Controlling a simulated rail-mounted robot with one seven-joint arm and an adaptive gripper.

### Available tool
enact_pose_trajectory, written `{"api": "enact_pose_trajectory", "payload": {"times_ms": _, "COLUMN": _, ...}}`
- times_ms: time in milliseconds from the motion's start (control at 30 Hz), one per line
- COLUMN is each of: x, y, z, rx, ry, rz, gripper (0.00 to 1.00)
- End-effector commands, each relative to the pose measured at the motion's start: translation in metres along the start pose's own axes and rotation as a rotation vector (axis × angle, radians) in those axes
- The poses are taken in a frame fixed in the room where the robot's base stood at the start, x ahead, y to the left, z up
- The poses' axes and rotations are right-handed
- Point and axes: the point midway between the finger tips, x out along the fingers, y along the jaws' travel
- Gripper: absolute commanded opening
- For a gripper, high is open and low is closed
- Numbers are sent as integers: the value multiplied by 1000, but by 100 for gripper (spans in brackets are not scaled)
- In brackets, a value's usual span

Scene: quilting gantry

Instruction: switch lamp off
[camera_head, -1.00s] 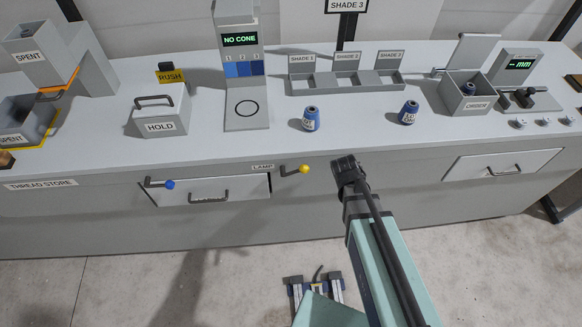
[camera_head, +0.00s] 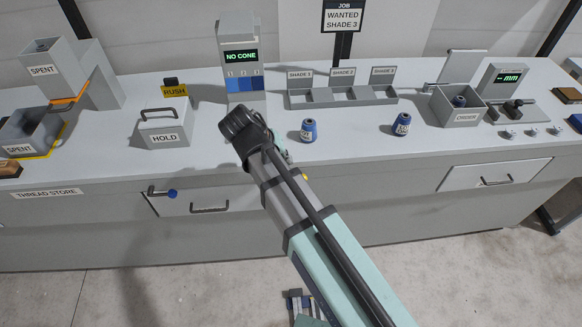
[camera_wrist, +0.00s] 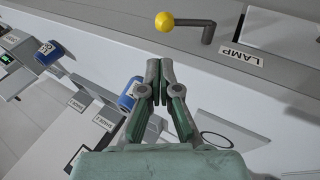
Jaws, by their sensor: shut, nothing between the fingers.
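The lamp lever (camera_wrist: 192,24) is a dark bent rod with a yellow ball knob (camera_wrist: 164,21), at the top of the wrist view. It sits on the counter's front face beside the LAMP label (camera_wrist: 240,55). In the head view my arm hides most or all of it. My gripper (camera_wrist: 159,68) is shut and empty. In the wrist view its fingertips point toward the knob, apart from it, with the pale counter edge behind them. In the head view my arm's dark wrist is over the counter front, and the fingers are not clearly seen.
A blue-knobbed lever (camera_head: 172,193) and a drawer handle (camera_head: 209,209) are on the front face to the left. Two blue cones (camera_head: 308,130) (camera_head: 401,124) stand on the counter. The HOLD box (camera_head: 165,134) and NO CONE display (camera_head: 241,57) stand further back.

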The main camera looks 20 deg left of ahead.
Motion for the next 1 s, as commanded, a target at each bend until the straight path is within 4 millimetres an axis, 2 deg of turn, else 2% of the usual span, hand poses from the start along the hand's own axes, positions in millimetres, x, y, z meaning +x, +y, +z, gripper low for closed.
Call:
{"api": "enact_pose_trajectory", "payload": {"times_ms": 33, "x": -16, "y": -2, "z": -5, "rx": 3, "ry": 19, "rz": 2, "gripper": 0}}
{"api": "enact_pose_trajectory", "payload": {"times_ms": 133, "x": -35, "y": -3, "z": -9, "rx": 7, "ry": 43, "rz": 5, "gripper": 0}}
{"api": "enact_pose_trajectory", "payload": {"times_ms": 333, "x": -50, "y": -4, "z": -12, "rx": 12, "ry": 61, "rz": 9, "gripper": 0}}
{"api": "enact_pose_trajectory", "payload": {"times_ms": 767, "x": -46, "y": -4, "z": -12, "rx": 12, "ry": 60, "rz": 9, "gripper": 0}}
{"api": "enact_pose_trajectory", "payload": {"times_ms": 1000, "x": -23, "y": -2, "z": -12, "rx": 12, "ry": 57, "rz": 9, "gripper": 0}}
